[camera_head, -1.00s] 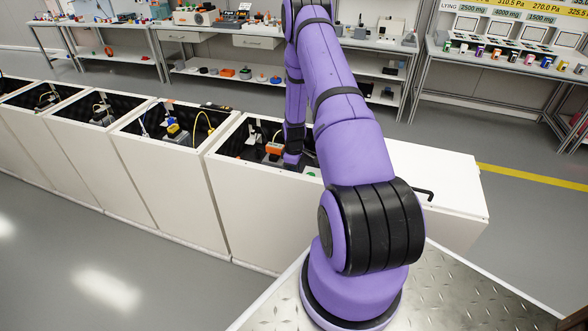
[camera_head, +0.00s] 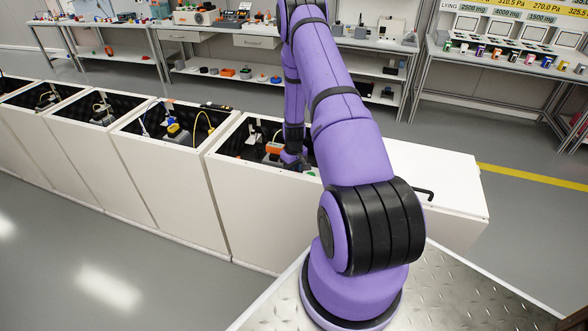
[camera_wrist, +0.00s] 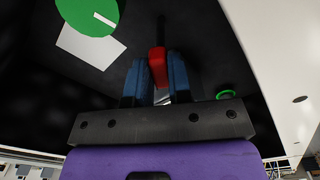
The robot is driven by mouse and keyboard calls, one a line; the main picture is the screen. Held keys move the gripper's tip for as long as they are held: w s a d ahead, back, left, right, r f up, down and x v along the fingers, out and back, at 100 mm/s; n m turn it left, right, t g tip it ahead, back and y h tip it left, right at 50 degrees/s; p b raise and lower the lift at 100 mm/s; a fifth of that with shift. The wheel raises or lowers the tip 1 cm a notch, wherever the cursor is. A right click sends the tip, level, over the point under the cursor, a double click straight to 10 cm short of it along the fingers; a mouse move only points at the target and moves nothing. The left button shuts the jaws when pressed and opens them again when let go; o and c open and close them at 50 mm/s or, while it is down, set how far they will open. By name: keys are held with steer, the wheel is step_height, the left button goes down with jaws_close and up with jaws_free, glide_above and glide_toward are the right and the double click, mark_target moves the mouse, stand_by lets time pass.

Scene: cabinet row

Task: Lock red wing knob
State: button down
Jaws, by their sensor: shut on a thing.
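The red wing knob (camera_wrist: 157,60) shows in the wrist view between the two blue fingers of my gripper (camera_wrist: 158,72). The fingers are shut on it, one on each side, and its lower part is partly hidden by them.
In the wrist view a green disc (camera_wrist: 88,14) and a white square plate (camera_wrist: 90,45) lie on the dark interior at upper left. A green ring (camera_wrist: 227,94) is at right, by the pale cabinet wall (camera_wrist: 290,60). An orange block (camera_head: 273,148) is inside the same cabinet.

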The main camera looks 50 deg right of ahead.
steer(key=m, duration=0.5)
steer(key=shift+a+m, duration=0.1)
steer(key=shift+m, duration=0.2)
steer(key=m, duration=0.5)
steer(key=shift+w+m, duration=0.15)
steer(key=shift+m, duration=0.25)
steer(key=c, duration=1)
jaws_free()
steer(key=shift+c, duration=0.2)
step_height(320, 180, up, 11)
steer(key=shift+a, duration=0.1)
